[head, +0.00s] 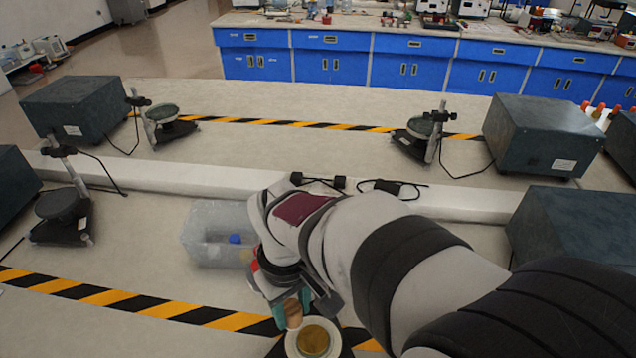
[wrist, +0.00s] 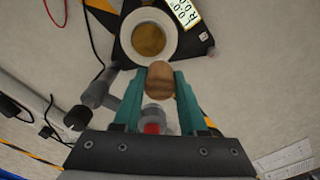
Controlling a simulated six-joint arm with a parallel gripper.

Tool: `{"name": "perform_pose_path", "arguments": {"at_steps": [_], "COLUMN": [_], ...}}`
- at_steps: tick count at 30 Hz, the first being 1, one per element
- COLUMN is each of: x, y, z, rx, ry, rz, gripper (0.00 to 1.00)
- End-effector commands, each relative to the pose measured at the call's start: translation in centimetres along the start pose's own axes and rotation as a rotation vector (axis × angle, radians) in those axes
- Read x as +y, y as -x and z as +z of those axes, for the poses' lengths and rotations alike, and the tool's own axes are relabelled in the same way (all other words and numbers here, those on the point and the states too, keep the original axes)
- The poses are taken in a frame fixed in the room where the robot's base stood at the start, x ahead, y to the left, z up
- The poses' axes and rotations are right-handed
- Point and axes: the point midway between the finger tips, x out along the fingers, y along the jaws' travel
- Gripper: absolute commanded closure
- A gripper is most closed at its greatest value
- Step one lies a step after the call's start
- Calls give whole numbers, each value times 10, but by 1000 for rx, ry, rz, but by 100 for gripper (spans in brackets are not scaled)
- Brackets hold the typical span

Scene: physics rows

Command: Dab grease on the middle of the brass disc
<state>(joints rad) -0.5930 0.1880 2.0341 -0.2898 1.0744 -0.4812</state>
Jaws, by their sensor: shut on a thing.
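The brass disc (head: 313,340) lies in a white ring on a dark stand at the bottom of the head view. In the wrist view the brass disc (wrist: 149,39) sits just beyond the fingertips. My gripper (head: 292,306) is shut on a brown, round-ended piece (wrist: 160,80), held between two teal fingers. In the wrist view, the piece's tip overlaps the near edge of the white ring (wrist: 168,58); I cannot tell whether it touches. In the head view the piece is at the ring's upper left. No grease can be made out on the disc.
A clear plastic bin (head: 208,240) with a blue-capped item stands left of my arm. Dark boxes (head: 543,135) and stands with cables (head: 62,205) are around the benches. A yellow-black striped tape (head: 150,303) crosses the bench. A red cable (wrist: 60,15) lies left of the stand.

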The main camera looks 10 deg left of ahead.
Motion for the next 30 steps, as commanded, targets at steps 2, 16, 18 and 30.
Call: {"name": "perform_pose_path", "arguments": {"at_steps": [2,16,18,30], "x": [0,0,0,0], "y": [7,26,26,25], "z": [-1,0,0,0], "rx": [3,1,1,0], "ry": [-1,0,0,0], "rz": [0,0,0,0], "gripper": [100,100,100,100]}}
